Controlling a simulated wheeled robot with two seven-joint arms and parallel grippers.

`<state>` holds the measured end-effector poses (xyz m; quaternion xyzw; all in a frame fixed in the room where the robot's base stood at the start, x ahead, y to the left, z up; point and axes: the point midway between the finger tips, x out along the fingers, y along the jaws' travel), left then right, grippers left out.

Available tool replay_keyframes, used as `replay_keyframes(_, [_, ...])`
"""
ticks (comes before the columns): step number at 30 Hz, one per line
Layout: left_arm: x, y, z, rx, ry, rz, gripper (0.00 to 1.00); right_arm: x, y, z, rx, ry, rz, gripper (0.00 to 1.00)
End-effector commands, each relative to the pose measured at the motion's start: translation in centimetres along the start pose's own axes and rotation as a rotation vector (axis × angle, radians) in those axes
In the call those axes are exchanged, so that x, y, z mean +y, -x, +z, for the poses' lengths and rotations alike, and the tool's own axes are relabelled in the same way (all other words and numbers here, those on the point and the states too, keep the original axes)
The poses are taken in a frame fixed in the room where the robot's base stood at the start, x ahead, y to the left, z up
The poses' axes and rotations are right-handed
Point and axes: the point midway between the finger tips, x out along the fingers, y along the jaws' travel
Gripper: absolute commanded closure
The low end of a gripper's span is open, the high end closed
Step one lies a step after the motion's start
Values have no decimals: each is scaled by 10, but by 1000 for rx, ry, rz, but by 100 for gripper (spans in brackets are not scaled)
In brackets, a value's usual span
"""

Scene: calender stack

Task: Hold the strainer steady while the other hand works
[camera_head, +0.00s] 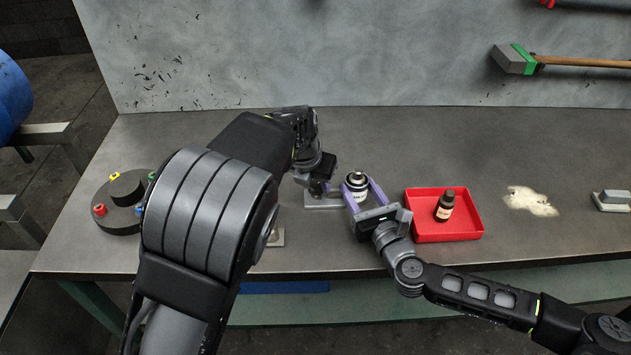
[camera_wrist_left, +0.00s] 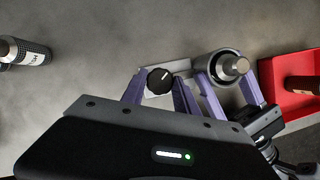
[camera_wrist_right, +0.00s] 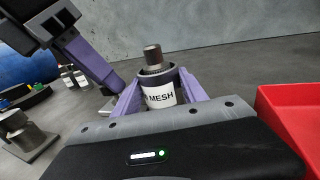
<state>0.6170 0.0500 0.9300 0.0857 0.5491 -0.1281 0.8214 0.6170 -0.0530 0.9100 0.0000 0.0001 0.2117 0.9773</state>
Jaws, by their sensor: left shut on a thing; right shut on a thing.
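The strainer looks to be the cylinder with a white "MESH" label (camera_head: 357,187), upright on the bench; it also shows in the right wrist view (camera_wrist_right: 160,93) and the left wrist view (camera_wrist_left: 228,64). My right gripper (camera_head: 362,194) is shut on it, one purple finger on each side. My left gripper (camera_wrist_left: 160,92) is just left of it, its fingers closed around a small round black knob (camera_wrist_left: 160,80). A grey plate (camera_head: 322,203) lies beneath the left gripper. The left arm hides part of the bench in the head view.
A red tray (camera_head: 410,222) holding a dark bottle (camera_head: 445,205) is right of the strainer. A round black stand (camera_head: 118,218) with coloured pieces is at the left. A pale spill (camera_head: 530,201) and a grey block (camera_head: 612,200) lie at the right. Labelled bottles (camera_wrist_right: 68,80) stand left.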

Motion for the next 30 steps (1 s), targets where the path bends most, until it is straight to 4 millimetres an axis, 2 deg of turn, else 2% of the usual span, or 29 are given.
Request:
replay_keyframes(8, [1,0,0,2,-57,-25,100,0,0,0,0,0,0,100])
replay_keyframes(14, [2,0,0,1,-161,-69,100,0,0,0,0,0,0,100])
replay_keyframes(30, [6,-1,2,0,-611,-254,100,0,0,0,0,0,0,100])
